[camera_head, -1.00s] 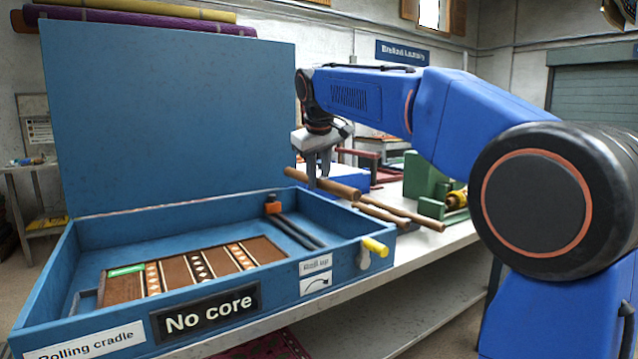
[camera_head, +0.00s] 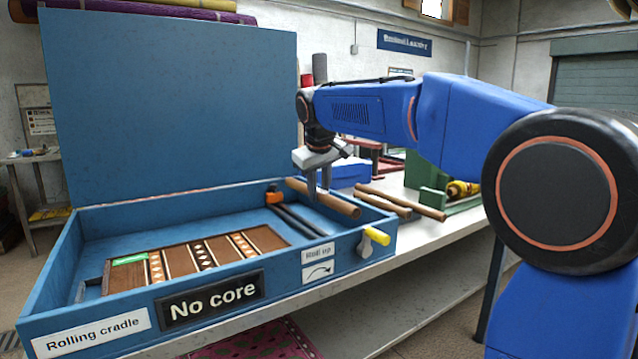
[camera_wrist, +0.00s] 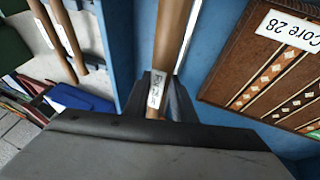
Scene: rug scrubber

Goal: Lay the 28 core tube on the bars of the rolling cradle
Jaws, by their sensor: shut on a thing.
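My gripper (camera_head: 318,192) is shut on a brown tube (camera_head: 338,204), which also shows in the wrist view (camera_wrist: 172,45) with a small white label I cannot read clearly. The tube is held lengthwise above the right end of the blue rolling cradle (camera_head: 75,318). The cradle's dark bars (camera_head: 297,226) lie inside the box, just left of and below the tube. A gap seems to remain between tube and bars, but its height is hard to tell. The gripper (camera_wrist: 158,95) hides part of the tube.
A patterned brown rug (camera_head: 200,257) lies in the cradle; its tag reads "Core 28" in the wrist view (camera_wrist: 290,30). A yellow-handled crank (camera_head: 377,236) sticks out at the front right. Two other tubes (camera_head: 410,203) lie on the bench right of the cradle. The blue lid stands open behind.

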